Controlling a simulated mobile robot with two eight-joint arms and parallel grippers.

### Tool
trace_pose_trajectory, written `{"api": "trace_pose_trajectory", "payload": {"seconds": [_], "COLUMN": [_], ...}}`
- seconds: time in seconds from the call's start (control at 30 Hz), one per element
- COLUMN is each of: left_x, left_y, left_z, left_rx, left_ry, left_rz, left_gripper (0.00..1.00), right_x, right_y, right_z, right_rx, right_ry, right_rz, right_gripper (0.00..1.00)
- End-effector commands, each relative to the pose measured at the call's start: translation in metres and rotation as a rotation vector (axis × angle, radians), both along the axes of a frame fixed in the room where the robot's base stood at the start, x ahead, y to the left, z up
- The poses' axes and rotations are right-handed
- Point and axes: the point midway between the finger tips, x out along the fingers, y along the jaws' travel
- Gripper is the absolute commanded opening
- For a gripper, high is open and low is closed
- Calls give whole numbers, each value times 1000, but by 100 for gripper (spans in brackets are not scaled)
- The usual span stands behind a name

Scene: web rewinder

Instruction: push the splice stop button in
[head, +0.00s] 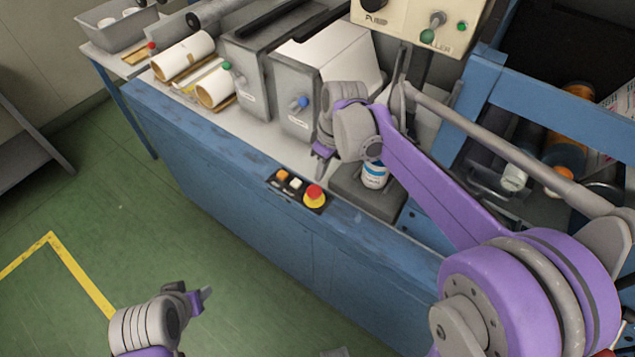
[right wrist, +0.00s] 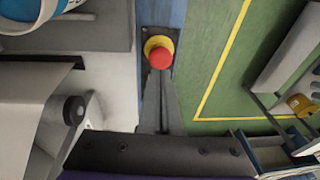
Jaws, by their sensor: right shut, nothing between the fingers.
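A red mushroom button (head: 314,192) on a yellow collar sits at the right end of a small black panel (head: 300,197) on the front edge of the blue machine. An orange button and a white button sit beside it; no label is readable. My right gripper (head: 322,170) is shut and empty, just above and behind the panel. In the right wrist view the red button (right wrist: 160,57) shows just past the tips of the right gripper (right wrist: 159,78); contact cannot be told. My left gripper (head: 203,298) hangs over the green floor, far from the panel.
Grey boxes with a blue knob (head: 299,103) and a green knob stand behind the panel. A white-and-blue can (head: 375,175) stands on a dark grey block right of my right gripper. Cardboard-cored rolls (head: 184,56) lie at the back left. The floor in front is clear.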

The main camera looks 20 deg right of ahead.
Motion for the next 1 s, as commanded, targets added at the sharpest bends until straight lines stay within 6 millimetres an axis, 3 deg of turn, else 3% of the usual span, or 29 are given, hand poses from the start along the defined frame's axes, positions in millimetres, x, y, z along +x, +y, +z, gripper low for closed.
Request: {"api": "trace_pose_trajectory", "payload": {"seconds": [0.1,0.3,0.77,1.0], "left_x": [0,-1,-1,-7], "left_y": [0,0,0,0], "left_z": [-1,-2,-2,-23], "left_rx": [0,0,0,0], "left_ry": [1,1,2,14], "left_rz": [0,0,0,0], "left_gripper": [50,50,50,50], "right_x": [2,4,4,4], "right_y": [4,7,8,10], "right_z": [-23,-45,-52,-77], "right_rx": [0,-1,0,0], "right_ry": [0,0,0,2], "right_rz": [1,-1,-1,-1], "right_gripper": [0,0,0,0]}}
